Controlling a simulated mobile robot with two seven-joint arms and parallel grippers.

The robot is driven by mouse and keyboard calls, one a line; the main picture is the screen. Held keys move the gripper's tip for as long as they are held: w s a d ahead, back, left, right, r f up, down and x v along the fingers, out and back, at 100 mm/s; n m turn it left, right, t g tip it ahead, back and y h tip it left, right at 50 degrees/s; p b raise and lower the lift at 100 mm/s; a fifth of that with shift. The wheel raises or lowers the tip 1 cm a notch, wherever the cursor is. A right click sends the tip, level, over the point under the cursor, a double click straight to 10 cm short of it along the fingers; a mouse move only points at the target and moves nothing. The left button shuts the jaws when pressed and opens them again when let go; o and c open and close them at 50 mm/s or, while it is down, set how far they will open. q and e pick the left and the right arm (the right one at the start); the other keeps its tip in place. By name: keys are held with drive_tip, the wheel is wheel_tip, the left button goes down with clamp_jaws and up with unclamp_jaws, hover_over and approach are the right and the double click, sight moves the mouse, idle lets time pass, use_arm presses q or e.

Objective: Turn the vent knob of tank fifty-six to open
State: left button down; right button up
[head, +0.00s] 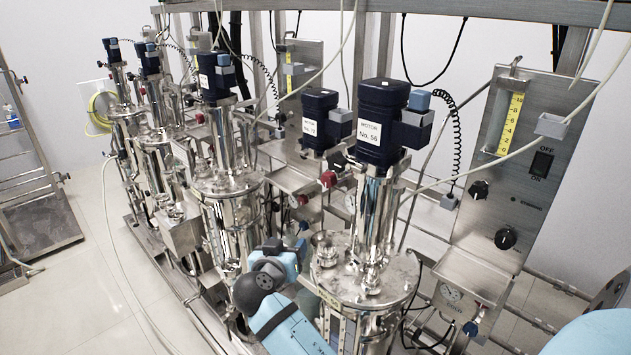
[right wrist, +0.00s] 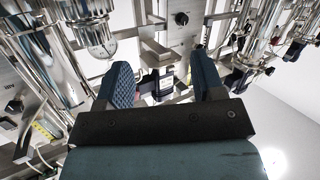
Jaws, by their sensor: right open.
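Tank fifty-six (head: 362,282) is the shiny steel vessel at front centre in the head view, under a dark blue motor (head: 384,110) labelled No. 56. I cannot tell which fitting is its vent knob. A blue knob (head: 471,328) sits beside a gauge at its right, and a red knob (head: 328,179) sits behind its left side. My right gripper (head: 290,248) is just left of the tank lid, partly hidden by my wrist. In the right wrist view its two dark fingers (right wrist: 163,75) are apart, with nothing held between them. My left gripper is not in view.
A steel panel (head: 478,225) with black knobs, a switch and a yellow scale stands right of the tank. Another tank (head: 226,185) is close on the left, with more behind. Loose cables and hoses cross overhead.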

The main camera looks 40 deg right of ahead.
sight(326, 181)
wheel_tip(326, 181, up, 12)
drive_tip(key=d+m+g+h+b, duration=0.1)
drive_tip(key=m+g+h+b, duration=0.2)
drive_tip(key=m+g+h, duration=0.55)
drive_tip(key=d+m+y+p, duration=0.1)
drive_tip(key=d, duration=0.3)
drive_tip(key=d+t+y+p, duration=0.1)
drive_tip(key=d, duration=0.3)
drive_tip(key=d+m+y+p, duration=0.1)
drive_tip(key=d, duration=0.4)
drive_tip(key=shift+w+r+m, duration=0.3)
drive_tip(key=shift+w+m, duration=0.05)
drive_tip(key=shift+w, duration=0.05)
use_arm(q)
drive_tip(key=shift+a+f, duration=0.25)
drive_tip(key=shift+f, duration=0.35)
use_arm(e)
drive_tip(key=shift+d, duration=0.4)
drive_tip(key=shift+c, duration=0.2)
drive_tip(key=c, duration=0.7)
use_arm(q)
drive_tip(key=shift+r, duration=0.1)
use_arm(e)
drive_tip(key=shift+f, duration=0.1)
drive_tip(key=shift+c, duration=0.9)
